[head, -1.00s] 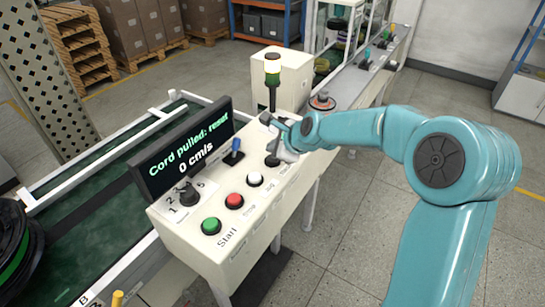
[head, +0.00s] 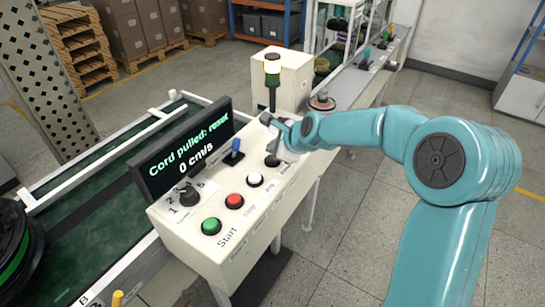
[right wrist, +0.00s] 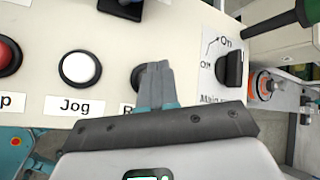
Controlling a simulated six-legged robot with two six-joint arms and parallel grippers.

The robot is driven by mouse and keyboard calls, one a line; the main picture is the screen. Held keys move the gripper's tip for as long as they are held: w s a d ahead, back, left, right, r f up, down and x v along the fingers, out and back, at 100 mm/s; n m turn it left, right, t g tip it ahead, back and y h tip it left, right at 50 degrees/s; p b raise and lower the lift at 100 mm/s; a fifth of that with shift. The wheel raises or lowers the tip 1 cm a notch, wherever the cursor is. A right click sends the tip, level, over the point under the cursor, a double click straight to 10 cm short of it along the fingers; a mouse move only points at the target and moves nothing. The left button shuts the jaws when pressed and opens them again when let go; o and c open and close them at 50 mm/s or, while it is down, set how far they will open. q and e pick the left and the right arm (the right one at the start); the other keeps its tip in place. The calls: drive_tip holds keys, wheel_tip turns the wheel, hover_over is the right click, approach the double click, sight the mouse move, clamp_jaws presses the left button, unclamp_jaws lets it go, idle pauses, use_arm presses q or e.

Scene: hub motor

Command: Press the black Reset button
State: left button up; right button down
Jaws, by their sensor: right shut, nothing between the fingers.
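The black Reset button (head: 272,160) is on the sloped cream control panel (head: 236,245), past the white button. In the right wrist view the Reset button (right wrist: 137,78) is partly hidden behind my fingers, and its label is mostly covered. My right gripper (head: 282,150) is shut and empty, its fingertips right by the Reset button. The right wrist view shows the closed fingertips (right wrist: 157,67) overlapping the button's right side; I cannot tell whether they touch it. The display (head: 185,150) reads "Cord pulled: reset" and "0 cm/s". My left gripper is out of view.
The panel also has green Start (head: 211,226), red (head: 234,201) and white Jog (head: 255,179) buttons, a blue-topped lever (head: 234,152) and a rotary knob (head: 188,195). The black main switch (right wrist: 231,68) is right of my fingers. A signal lamp (head: 272,70) stands behind.

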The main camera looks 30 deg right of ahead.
drive_tip(key=shift+f, duration=0.1)
drive_tip(key=shift+f, duration=0.35)
drive_tip(key=shift+f+b, duration=0.55)
drive_tip(key=shift+b, duration=0.15)
idle(0.7)
idle(0.3)
drive_tip(key=shift+r+p, duration=0.95)
drive_tip(key=shift+p, duration=0.2)
wheel_tip(320, 180, up, 5)
drive_tip(key=p, duration=0.5)
drive_tip(key=shift+r, duration=0.1)
